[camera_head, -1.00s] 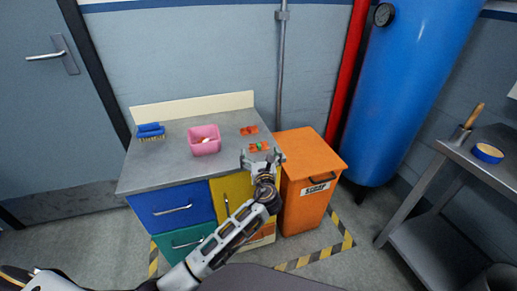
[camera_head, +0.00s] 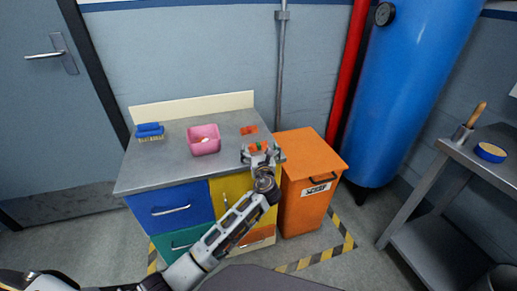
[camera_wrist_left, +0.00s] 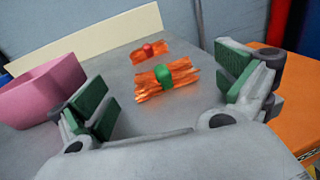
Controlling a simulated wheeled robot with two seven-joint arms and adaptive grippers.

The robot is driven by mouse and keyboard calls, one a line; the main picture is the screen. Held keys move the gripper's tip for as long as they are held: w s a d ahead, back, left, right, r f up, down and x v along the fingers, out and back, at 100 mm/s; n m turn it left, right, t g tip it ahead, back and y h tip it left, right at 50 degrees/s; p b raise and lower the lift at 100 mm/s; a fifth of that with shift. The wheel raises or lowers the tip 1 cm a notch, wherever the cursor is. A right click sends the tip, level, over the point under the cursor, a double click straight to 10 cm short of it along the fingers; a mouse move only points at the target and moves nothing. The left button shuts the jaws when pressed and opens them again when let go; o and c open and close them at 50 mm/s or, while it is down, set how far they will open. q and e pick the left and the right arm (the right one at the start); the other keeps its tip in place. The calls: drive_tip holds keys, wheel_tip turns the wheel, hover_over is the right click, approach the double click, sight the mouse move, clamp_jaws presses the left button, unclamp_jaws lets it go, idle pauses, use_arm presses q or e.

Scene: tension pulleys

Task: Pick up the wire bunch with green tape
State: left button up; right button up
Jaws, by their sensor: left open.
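The wire bunch with green tape (camera_wrist_left: 152,83) lies on the grey cabinet top, orange with a green band round its middle. In the head view this bunch (camera_head: 256,148) shows just beyond my left gripper (camera_head: 262,154). My left gripper is open and empty, and in the wrist view its green-padded fingers (camera_wrist_left: 165,92) stand to either side of the bunch, apart from it. A second orange bunch with red tape (camera_wrist_left: 150,52) lies behind it, also seen in the head view (camera_head: 249,130). My right gripper is not in view.
A pink bin (camera_head: 204,140) stands left of the bunches, and a blue brush (camera_head: 150,130) lies further left on the cabinet top (camera_head: 165,172). An orange scrap bin (camera_head: 305,165) stands right of the cabinet. A low cream backboard (camera_head: 190,111) edges the back.

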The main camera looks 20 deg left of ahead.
use_arm(q)
drive_tip(key=shift+x, duration=0.85)
drive_tip(key=shift+w+a+f+b, duration=0.1)
drive_tip(key=shift+w+a+b, duration=0.05)
drive_tip(key=shift+w+b, duration=0.3)
drive_tip(key=shift+w, duration=0.1)
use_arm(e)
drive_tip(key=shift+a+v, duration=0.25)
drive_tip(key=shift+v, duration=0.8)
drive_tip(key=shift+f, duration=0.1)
use_arm(q)
drive_tip(key=c, duration=0.7)
drive_tip(key=shift+c, duration=1.3)
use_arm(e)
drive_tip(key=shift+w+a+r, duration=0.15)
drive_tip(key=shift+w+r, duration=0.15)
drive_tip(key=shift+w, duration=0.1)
